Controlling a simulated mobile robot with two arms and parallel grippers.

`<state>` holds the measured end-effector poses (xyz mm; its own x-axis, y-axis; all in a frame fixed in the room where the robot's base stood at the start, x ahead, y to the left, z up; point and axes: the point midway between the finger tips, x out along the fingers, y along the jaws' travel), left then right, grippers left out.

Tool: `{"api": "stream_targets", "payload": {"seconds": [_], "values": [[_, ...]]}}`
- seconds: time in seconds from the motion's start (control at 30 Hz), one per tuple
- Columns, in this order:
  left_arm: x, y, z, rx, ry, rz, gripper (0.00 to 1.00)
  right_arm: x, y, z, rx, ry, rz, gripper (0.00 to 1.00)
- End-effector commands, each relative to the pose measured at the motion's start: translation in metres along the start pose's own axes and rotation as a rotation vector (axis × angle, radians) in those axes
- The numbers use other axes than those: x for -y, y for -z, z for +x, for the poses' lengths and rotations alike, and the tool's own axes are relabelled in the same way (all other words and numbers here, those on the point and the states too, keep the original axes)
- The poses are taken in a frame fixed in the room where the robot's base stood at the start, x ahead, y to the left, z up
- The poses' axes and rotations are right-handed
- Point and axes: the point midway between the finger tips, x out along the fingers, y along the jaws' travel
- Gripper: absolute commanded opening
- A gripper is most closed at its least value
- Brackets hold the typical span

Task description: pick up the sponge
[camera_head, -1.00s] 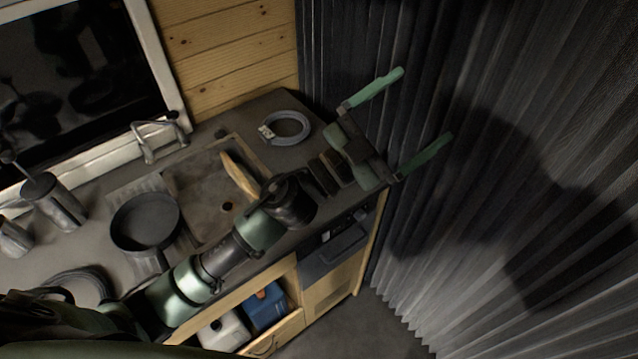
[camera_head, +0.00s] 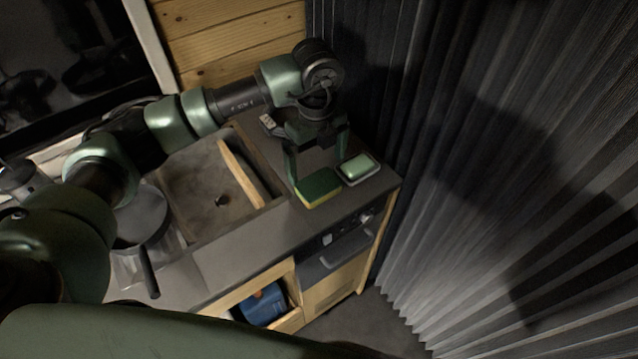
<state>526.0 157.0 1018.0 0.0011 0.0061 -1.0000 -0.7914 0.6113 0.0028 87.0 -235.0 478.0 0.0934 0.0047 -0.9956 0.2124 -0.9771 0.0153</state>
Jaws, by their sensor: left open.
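The sponge (camera_head: 319,188), green on top with a yellow lower layer, lies on the grey counter to the right of the sink, near the front edge. My left gripper (camera_head: 317,172) points down at the counter, open. Its left finger comes down at the sponge's left back side; its right finger is behind the sponge, near the soap dish. I cannot tell whether either finger touches the sponge. Nothing is held. My right gripper is not in view.
A dish with green soap (camera_head: 359,167) sits close to the right of the sponge. The sink (camera_head: 205,190) has a wooden board (camera_head: 240,172) leaning in it. A black pan (camera_head: 140,217) stands left of the sink. A pleated grey curtain (camera_head: 480,200) hangs beyond the counter's right end.

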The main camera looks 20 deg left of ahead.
Motion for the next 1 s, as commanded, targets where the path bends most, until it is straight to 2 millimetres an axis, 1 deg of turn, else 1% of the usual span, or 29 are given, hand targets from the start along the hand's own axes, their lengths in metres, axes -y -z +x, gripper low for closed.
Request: {"api": "stream_targets", "payload": {"seconds": [0.17, 0.27, 0.3, 0.4, 0.5, 0.67, 0.7, 0.77, 0.8, 0.87, 0.9, 0.93, 0.97, 1.0], "values": [[-0.003, 0.006, 0.017, -0.005, -0.003, 0.002, 1.00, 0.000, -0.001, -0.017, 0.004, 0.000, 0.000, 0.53], [-0.005, 0.012, 0.032, -0.006, -0.003, 0.003, 1.00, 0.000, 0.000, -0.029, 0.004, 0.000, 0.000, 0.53], [-0.004, 0.012, 0.039, -0.005, -0.001, 0.003, 1.00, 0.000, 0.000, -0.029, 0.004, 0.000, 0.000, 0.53], [-0.004, 0.012, 0.052, -0.005, 0.001, 0.004, 1.00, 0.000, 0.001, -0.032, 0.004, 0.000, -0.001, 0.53], [-0.003, 0.011, 0.057, -0.005, 0.002, 0.004, 1.00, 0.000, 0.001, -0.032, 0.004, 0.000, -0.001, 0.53], [-0.003, 0.011, 0.058, -0.004, 0.003, 0.005, 1.00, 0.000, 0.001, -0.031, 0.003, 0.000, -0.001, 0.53], [-0.003, 0.011, 0.058, -0.004, 0.003, 0.005, 0.97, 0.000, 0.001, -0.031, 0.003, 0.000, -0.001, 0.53], [-0.003, 0.011, 0.058, -0.004, 0.003, 0.005, 0.81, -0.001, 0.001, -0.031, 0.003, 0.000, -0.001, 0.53], [-0.003, 0.011, 0.058, -0.004, 0.003, 0.005, 0.69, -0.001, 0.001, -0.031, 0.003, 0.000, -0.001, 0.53], [-0.003, 0.011, 0.058, -0.005, 0.004, 0.005, 0.53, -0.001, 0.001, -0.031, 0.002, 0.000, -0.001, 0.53], [-0.003, 0.011, 0.058, -0.005, 0.004, 0.005, 0.48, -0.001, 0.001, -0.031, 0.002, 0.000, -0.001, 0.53], [-0.003, 0.011, 0.058, -0.005, 0.004, 0.005, 0.48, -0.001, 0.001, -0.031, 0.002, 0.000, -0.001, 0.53], [-0.003, 0.011, 0.058, -0.005, 0.004, 0.005, 0.42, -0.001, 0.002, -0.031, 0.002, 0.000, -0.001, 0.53], [-0.003, 0.011, 0.058, -0.005, 0.004, 0.005, 0.42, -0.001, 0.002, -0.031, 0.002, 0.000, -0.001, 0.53]]}}
